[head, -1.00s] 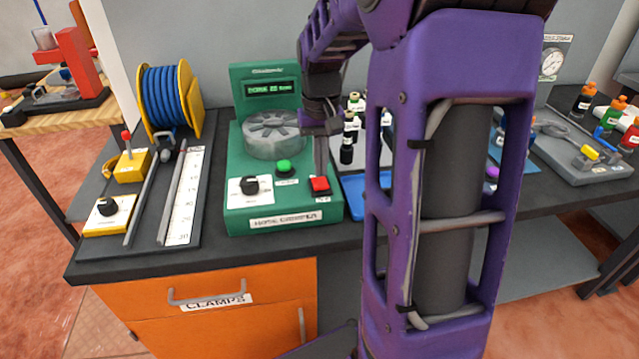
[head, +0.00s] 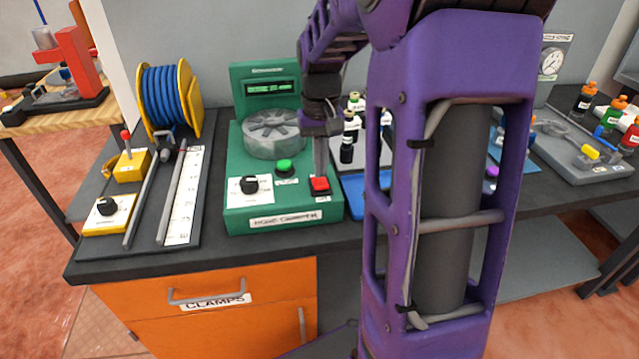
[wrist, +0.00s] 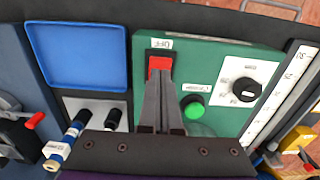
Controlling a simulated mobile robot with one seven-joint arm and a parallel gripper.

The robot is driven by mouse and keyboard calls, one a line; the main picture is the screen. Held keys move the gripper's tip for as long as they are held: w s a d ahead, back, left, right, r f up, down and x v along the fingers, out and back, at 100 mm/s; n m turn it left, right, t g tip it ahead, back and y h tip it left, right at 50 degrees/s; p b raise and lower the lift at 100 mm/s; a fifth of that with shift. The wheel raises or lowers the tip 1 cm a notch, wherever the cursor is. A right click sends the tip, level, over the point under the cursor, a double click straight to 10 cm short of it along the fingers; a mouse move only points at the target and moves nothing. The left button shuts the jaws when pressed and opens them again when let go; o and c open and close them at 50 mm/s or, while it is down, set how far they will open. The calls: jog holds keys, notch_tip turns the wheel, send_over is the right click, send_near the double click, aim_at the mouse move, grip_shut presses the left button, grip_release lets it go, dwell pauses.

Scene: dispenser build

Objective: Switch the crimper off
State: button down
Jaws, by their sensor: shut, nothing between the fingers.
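The crimper (head: 240,205) is a green machine with a grey round die head (head: 272,135), a small display (head: 272,88), a black dial (head: 250,185) and a green button (head: 285,168). Its red switch (head: 320,186) is at the front right corner. In the wrist view the red switch (wrist: 159,63) shows just beyond my fingertips, with a small label beside it. My gripper (head: 320,174) is shut and empty, pointing down with its tips at the switch. The fingers hide part of the switch, and I cannot tell for sure whether they touch it.
A blue tray (wrist: 80,52) and dark bottles (head: 347,150) stand right of the crimper in the head view. A ruler strip (head: 182,200), a yellow-framed blue spool (head: 168,100) and a yellow dial box (head: 107,215) lie to its left. My purple arm hides the bench's middle.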

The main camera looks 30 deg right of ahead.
aim_at(321, 184)
jog(key=shift+f+b, duration=0.65)
jog(key=shift+f, duration=0.45)
dwell(0.3)
jog(key=shift+r, duration=0.1)
notch_tip(321, 184, up, 7)
jog(key=p, duration=0.6)
dwell(0.5)
